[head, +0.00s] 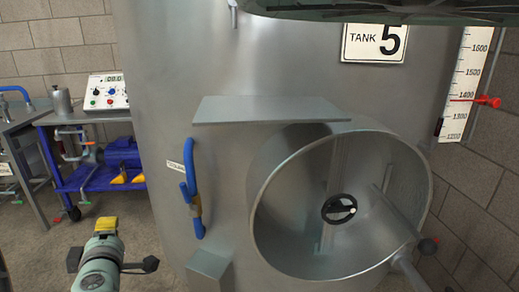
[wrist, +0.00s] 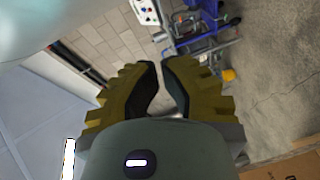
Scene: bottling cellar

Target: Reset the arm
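My gripper (wrist: 160,64) shows in the wrist view with its yellow, black-padded fingers a little apart. A narrow gap runs between the pads, and nothing is held in it. In the head view the end of my arm is at the lower left, and the yellow of my gripper (head: 106,224) shows over the floor. From there its fingers cannot be made out. It is left of the steel tank (head: 165,110) and apart from it in the picture.
The tank's open round manway (head: 262,215) is at right, with a flat steel plate (head: 265,110) above it. A blue handle (head: 189,170) is on the tank. A blue cart (head: 75,180) with a control box (head: 107,91) stands at back left. Floor between is clear.

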